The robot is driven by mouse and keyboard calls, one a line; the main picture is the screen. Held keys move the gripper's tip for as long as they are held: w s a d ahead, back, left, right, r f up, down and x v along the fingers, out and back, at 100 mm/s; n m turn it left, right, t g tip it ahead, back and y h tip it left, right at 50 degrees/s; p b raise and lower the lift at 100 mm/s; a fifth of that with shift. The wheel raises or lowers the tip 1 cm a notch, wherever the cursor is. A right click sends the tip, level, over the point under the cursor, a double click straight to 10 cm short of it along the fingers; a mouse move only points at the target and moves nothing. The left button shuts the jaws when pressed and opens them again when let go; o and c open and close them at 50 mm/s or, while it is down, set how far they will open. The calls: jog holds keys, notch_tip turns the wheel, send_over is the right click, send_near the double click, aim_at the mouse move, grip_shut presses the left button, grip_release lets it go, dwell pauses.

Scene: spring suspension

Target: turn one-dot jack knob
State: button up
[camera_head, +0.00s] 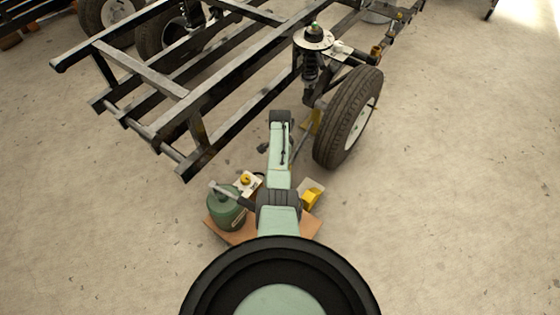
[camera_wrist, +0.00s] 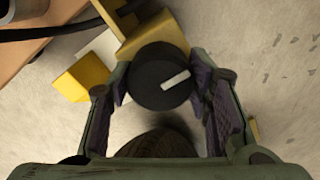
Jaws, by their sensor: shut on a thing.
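A round black knob (camera_wrist: 150,80) with a white bar mark on its face sits on a yellow jack body (camera_wrist: 142,36) in the wrist view. The mark points to the right and slightly up. My gripper (camera_wrist: 161,84) has one finger on each side of the knob and is shut on it. No dot mark can be made out on the jack. In the head view a yellow part (camera_head: 316,121) shows beside the front wheel, just right of my arm's far end. My arm hides the knob and gripper there.
A tire (camera_head: 350,115) and spring strut (camera_head: 311,69) stand close to my arm. The black chassis frame (camera_head: 190,105) lies to the left. A green canister (camera_head: 227,209) and a yellow block (camera_head: 312,197) stand near a brown board (camera_head: 240,234). The floor at right is clear.

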jog(key=shift+m, duration=1.1)
jog(key=o, duration=1.1)
jog(key=shift+o, duration=0.2)
jog(key=shift+r, duration=0.1)
notch_tip(320, 180, up, 12)
